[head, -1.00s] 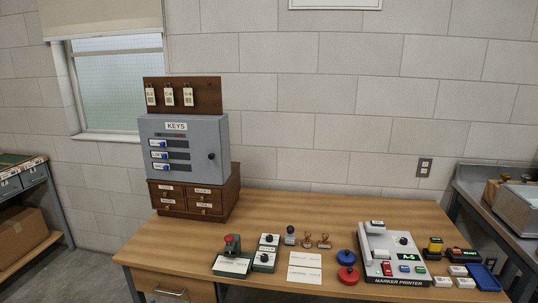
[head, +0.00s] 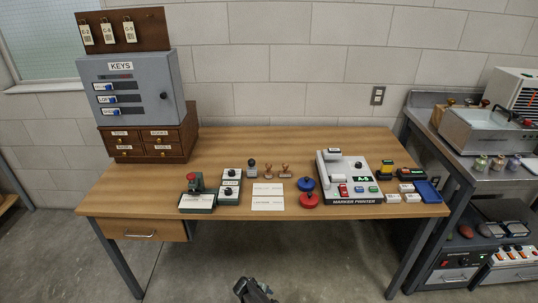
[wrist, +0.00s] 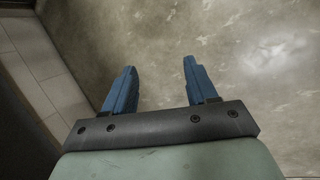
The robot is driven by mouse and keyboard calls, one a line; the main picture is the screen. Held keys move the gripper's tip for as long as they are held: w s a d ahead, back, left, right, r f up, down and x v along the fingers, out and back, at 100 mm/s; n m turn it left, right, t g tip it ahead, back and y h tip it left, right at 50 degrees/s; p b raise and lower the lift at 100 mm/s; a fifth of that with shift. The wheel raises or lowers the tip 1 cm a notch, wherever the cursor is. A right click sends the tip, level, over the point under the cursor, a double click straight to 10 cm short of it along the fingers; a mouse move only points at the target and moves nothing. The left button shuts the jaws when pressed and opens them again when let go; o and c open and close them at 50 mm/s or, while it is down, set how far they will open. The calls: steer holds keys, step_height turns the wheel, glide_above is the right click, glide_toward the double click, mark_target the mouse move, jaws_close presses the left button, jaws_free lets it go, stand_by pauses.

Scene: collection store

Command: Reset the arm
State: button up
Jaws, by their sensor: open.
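My gripper (wrist: 160,88) shows in the wrist view with its two blue fingers spread apart and nothing between them, over bare grey floor. In the head view a dark part of my arm shows at the bottom edge, in front of the table and apart from it. The wooden table (head: 270,146) stands ahead with its objects on top. No object is near the fingers.
On the table stand a grey key cabinet (head: 140,88) on wooden drawers (head: 150,145), a marker printer (head: 350,180), stamps (head: 285,171), ink pads (head: 309,201) and a blue tray (head: 428,192). A metal bench (head: 490,170) stands at right. The floor in front is clear.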

steer(key=s+d+m+g+y, duration=0.1)
steer(key=s+d+m+g, duration=0.55)
steer(key=s+d, duration=1)
steer(key=s+d+r+m+g+y, duration=0.1)
steer(key=s+m, duration=0.2)
steer(key=s, duration=0.5)
steer(key=s+d+r+m+g+y, duration=0.1)
steer(key=s+m, duration=0.3)
steer(key=s, duration=0.5)
steer(key=shift+s+r+g+y, duration=0.25)
steer(key=shift+r+g+y, duration=0.3)
steer(key=shift+r+y, duration=0.25)
